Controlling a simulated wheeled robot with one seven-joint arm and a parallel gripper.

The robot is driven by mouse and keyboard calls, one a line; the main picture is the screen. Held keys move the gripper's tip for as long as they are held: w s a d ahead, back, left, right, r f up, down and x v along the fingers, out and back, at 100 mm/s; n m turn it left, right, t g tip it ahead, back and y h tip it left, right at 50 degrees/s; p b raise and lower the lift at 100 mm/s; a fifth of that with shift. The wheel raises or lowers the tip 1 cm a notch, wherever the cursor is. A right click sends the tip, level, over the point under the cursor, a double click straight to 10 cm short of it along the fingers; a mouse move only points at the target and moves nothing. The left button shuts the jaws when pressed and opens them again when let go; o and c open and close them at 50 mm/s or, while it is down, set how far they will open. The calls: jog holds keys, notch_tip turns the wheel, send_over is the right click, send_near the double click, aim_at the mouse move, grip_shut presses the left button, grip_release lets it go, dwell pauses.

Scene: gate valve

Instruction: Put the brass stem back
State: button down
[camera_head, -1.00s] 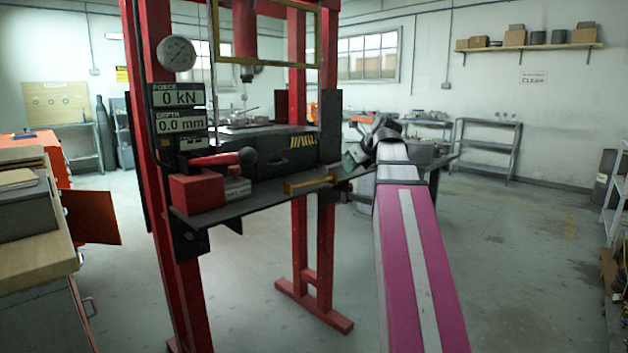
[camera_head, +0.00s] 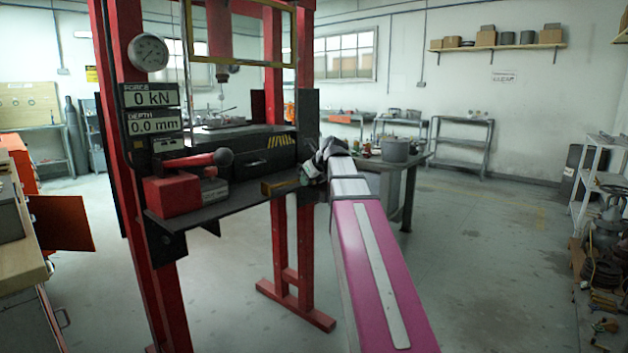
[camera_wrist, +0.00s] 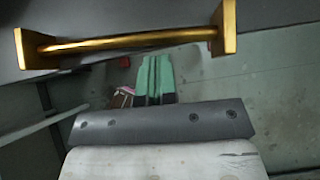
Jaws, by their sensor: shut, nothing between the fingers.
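My gripper (camera_wrist: 154,60) shows green fingers in the wrist view, closed together with nothing between them. In the head view my gripper (camera_head: 306,178) is small and partly covered by my arm, near the right end of the press shelf. A brass-coloured bar with a block at each end (camera_wrist: 130,41) crosses the top of the wrist view, beyond the fingertips; in the head view a brass piece (camera_head: 279,187) lies at the shelf's front edge. I cannot tell whether it is the brass stem. No gate valve can be clearly made out.
The red press (camera_head: 160,230) stands at left with its dark shelf (camera_head: 225,203). A red block with a lever (camera_head: 172,196) sits on the shelf. A workbench (camera_head: 425,160) stands behind my arm. White shelving (camera_head: 600,180) is at right. Floor at centre right is clear.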

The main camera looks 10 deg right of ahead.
jog(key=shift+w+a, duration=0.3)
jog(key=shift+w, duration=0.1)
jog(key=w+a, duration=0.1)
jog(key=w, duration=0.1)
jog(key=w+a, duration=0.1)
jog(key=w, duration=0.1)
jog(key=w+a, duration=0.2)
dwell(0.3)
